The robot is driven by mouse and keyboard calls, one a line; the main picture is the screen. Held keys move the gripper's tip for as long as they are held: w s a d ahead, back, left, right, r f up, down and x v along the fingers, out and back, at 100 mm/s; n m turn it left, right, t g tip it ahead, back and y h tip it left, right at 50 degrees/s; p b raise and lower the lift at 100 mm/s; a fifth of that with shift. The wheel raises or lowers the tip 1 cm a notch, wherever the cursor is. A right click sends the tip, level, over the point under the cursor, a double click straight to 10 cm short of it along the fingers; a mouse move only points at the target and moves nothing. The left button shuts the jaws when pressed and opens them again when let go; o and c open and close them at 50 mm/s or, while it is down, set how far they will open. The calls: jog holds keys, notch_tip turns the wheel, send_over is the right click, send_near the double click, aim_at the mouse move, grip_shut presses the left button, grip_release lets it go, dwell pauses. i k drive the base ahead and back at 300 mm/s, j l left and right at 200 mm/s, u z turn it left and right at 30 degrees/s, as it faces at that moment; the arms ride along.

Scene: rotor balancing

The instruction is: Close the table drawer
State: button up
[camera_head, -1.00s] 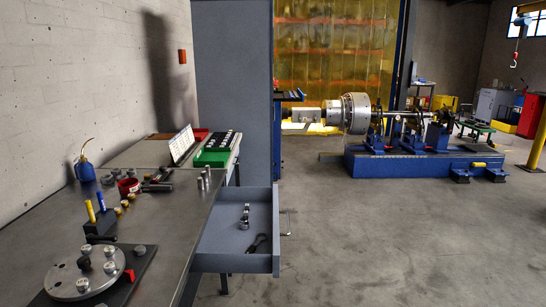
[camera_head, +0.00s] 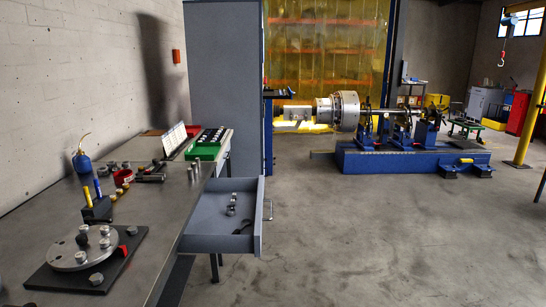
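The table drawer (camera_head: 224,242) is pulled out from the right side of the metal workbench (camera_head: 150,217). It is grey, and its handle (camera_head: 268,210) shows on its right-hand front. Several small metal parts (camera_head: 232,204) and a dark tool (camera_head: 243,227) lie inside it. My gripper is not in view.
A tall grey cabinet (camera_head: 224,95) stands behind the drawer. A round disc (camera_head: 82,247) on a dark plate, an oil can (camera_head: 83,162) and a green tray (camera_head: 205,151) are on the bench. A blue balancing machine (camera_head: 400,160) stands at the back right. The floor (camera_head: 380,240) right of the drawer is clear.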

aim_at(209, 230)
jog(key=j, duration=0.3)
jog(key=i+j, duration=0.15)
jog(key=i, duration=0.2)
jog(key=i+j, duration=0.2)
jog(key=i, duration=0.2)
jog(key=i+j, duration=0.15)
jog(key=i, duration=0.2)
